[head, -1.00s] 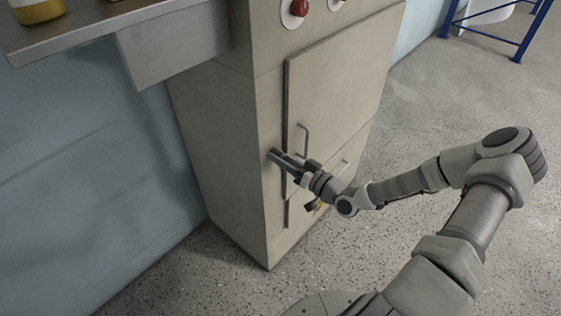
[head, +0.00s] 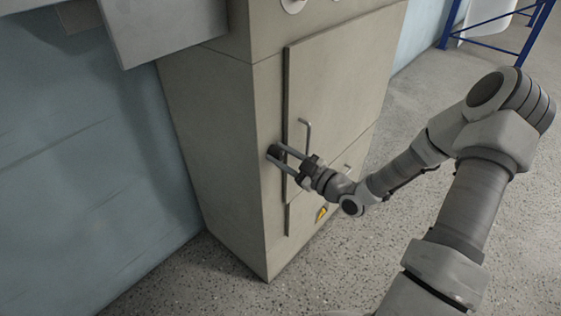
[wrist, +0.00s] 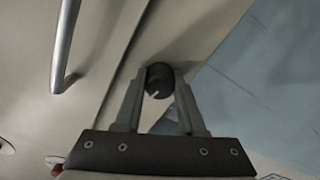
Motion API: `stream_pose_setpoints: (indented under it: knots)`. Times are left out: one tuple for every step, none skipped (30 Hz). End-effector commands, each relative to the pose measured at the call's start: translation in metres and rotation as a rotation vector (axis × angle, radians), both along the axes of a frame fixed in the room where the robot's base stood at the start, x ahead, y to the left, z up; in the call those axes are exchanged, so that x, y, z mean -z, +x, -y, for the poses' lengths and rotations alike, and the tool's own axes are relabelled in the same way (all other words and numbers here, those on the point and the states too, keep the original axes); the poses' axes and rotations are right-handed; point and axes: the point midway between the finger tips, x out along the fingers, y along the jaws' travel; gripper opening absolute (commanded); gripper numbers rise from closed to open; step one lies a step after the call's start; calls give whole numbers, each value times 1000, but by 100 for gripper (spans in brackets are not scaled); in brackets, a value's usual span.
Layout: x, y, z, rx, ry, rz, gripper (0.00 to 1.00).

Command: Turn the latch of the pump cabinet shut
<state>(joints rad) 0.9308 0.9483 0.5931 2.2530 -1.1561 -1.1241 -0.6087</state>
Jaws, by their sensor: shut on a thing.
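The pump cabinet (head: 225,150) is a tall beige-grey box, and its front door (head: 340,85) looks flush with the frame. The latch is a dark round knob (wrist: 160,80) with a pale mark on its face, mounted beside the door's edge. In the head view the fingers partly cover the knob. The door's bar handle (wrist: 66,45) stands just beside my gripper.
A lower panel (head: 345,170) with a yellow warning label (head: 321,213) is under the door. A grey shelf (head: 165,28) juts out at upper left. A blue frame (head: 495,35) stands at the back right. The speckled floor right of the cabinet is clear.

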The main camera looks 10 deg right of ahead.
Motion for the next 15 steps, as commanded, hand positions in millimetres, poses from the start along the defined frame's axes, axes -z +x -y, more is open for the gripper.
stream_pose_setpoints:
  knots:
    - [4, 0, 0, -1, -29, 21, 0]
    - [3, 0, 0, 0, -46, 34, 0]
    - [3, 0, 0, 0, -66, 48, 0]
    - [3, 0, 0, 0, -80, 58, 0]
    - [3, 0, 0, 0, -94, 67, 0]
    - [3, 0, 0, 0, -109, 79, 0]
    - [3, 0, 0, -1, -122, 88, 0]
    - [2, 0, 0, -1, -131, 95, 0]
    - [2, 0, 0, -1, -143, 104, 0]
    - [2, 0, 0, -1, -152, 110, 0]
    - [2, 0, 0, 0, -159, 116, 0]
    - [1, 0, 0, 0, -167, 121, 0]
    - [1, 0, 0, 0, -172, 125, 0]
    - [1, 0, 0, 0, -176, 128, 0]
    - [1, 0, 0, 0, -182, 132, 0]
